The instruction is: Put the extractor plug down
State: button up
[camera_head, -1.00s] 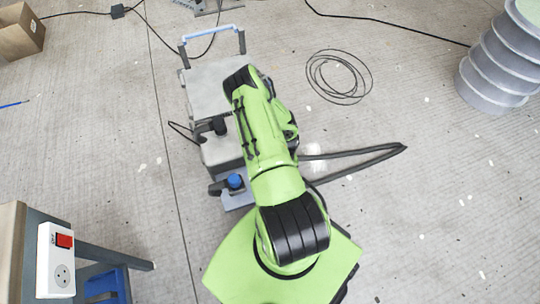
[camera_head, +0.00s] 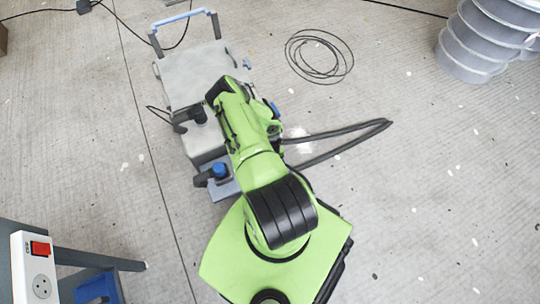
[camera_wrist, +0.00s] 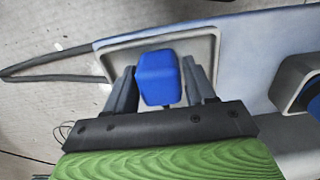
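In the wrist view a blue block, which I take to be the extractor plug (camera_wrist: 159,78), sits between the two dark grey fingers of my gripper (camera_wrist: 160,85). The fingers lie close along both its sides. Behind it is a raised grey rectangular rim on the extractor's pale blue-grey body (camera_wrist: 245,50). I cannot tell whether the plug touches that surface. In the head view the grey wheeled extractor (camera_head: 190,75) stands under and left of my green arm. My arm hides most of the gripper there; a small blue patch (camera_head: 275,108) shows beside it.
A dark bent hose (camera_head: 350,130) lies on the floor right of the extractor. A coil of black cable (camera_head: 318,57) lies behind it. Grey stacked rings (camera_head: 475,45) stand at the far right. A table with a white socket box (camera_head: 36,275) is at the lower left.

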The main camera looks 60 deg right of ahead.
jog(key=shift+o, duration=1.3)
notch_tip(320, 180, up, 12)
jog(key=p, duration=0.4)
jog(key=shift+r, duration=0.15)
